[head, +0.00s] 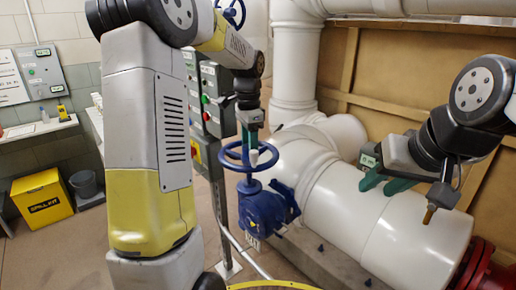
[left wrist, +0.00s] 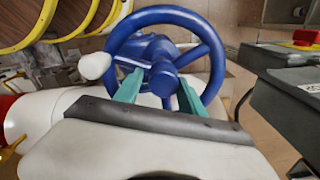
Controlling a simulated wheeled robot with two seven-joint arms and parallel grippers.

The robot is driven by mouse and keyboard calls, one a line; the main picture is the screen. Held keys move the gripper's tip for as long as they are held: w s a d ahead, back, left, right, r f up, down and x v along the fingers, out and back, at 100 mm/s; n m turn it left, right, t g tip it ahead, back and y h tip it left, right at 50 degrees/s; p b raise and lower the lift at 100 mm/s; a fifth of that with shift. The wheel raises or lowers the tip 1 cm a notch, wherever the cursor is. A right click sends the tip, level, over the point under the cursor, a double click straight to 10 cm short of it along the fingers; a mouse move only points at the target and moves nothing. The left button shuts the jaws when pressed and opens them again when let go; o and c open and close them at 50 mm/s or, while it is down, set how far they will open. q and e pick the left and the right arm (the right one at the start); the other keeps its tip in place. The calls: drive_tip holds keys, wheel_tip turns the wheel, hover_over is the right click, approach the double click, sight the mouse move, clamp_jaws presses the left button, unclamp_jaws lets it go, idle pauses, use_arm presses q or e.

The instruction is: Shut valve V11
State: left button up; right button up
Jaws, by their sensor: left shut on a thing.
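A blue handwheel (head: 236,165) sits on top of a blue valve body (head: 262,210) beside the white pipe. A white knob (head: 254,158) stands on its rim; the knob also shows in the left wrist view (left wrist: 95,65). A pale tag (head: 252,242) hangs low on the valve, too small to read. My left gripper (head: 250,140) points down at the wheel from above. In the left wrist view its green fingers (left wrist: 160,93) reach inside the rim and are shut on the handwheel near its hub. My right gripper (head: 386,182) is open and empty above the white pipe.
Grey control boxes (head: 217,95) on a post stand just behind the wheel. The large white pipe (head: 345,205) runs along the right to a red flange (head: 482,270). A yellow bin (head: 42,198) stands at far left.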

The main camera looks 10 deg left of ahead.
use_arm(q)
drive_tip(key=m, duration=0.2)
drive_tip(key=a+f+m, duration=0.1)
drive_tip(key=m, duration=0.1)
drive_tip(key=shift+s+f+m, duration=0.1)
drive_tip(key=shift+f+m, duration=0.1)
drive_tip(key=shift+m, duration=0.1)
drive_tip(key=m, duration=0.3)
clamp_jaws()
drive_tip(key=shift+d, duration=0.1)
drive_tip(key=o, duration=1.3)
unclamp_jaws()
drive_tip(key=shift+d, duration=0.1)
drive_tip(key=shift+w+d+r, duration=0.1)
drive_tip(key=shift+w+r, duration=0.05)
drive_tip(key=shift+r, duration=1.55)
drive_tip(key=shift+w+r, duration=0.1)
drive_tip(key=shift+r, duration=1.6)
